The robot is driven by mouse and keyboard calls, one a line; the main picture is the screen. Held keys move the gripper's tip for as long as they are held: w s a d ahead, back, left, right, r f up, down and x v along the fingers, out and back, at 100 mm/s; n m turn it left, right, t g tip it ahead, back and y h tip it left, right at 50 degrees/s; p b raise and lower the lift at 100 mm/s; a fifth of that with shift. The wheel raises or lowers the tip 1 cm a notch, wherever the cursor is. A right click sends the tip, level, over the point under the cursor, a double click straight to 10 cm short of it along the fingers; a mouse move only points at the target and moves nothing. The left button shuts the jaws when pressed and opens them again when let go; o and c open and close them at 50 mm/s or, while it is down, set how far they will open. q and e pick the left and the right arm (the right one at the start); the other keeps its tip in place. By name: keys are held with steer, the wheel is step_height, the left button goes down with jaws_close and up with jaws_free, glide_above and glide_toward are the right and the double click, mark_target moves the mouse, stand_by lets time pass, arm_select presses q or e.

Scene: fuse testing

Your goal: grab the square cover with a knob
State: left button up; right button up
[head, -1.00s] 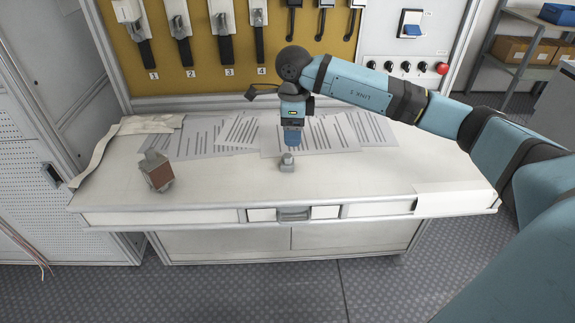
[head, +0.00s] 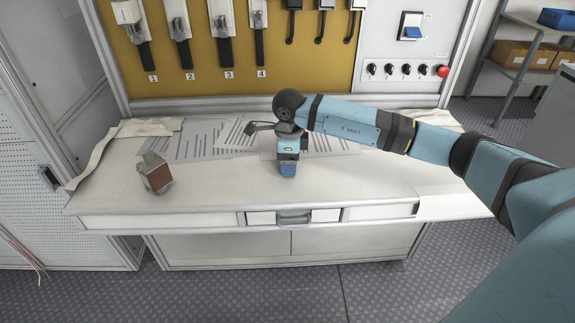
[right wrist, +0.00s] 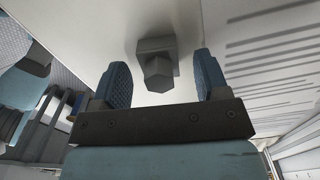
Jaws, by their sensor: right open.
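The square cover (right wrist: 156,46), grey with a hexagonal knob (right wrist: 158,73), sits on the white tabletop in the right wrist view. My right gripper (head: 288,173) points down over the table near its front middle. In the right wrist view its two blue fingers (right wrist: 160,62) are apart, one on each side of the knob, with visible gaps. The gripper is open and holds nothing. In the head view the gripper hides the cover. My left gripper is not in view.
A grey and brown block-like object (head: 156,176) stands on the left of the white table (head: 390,187). Printed sheets (head: 200,141) lie along the back. A yellow panel (head: 190,84) with switches rises behind. The front right tabletop is clear.

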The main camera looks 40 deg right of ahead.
steer(key=c, duration=1)
steer(key=shift+r, duration=0.1)
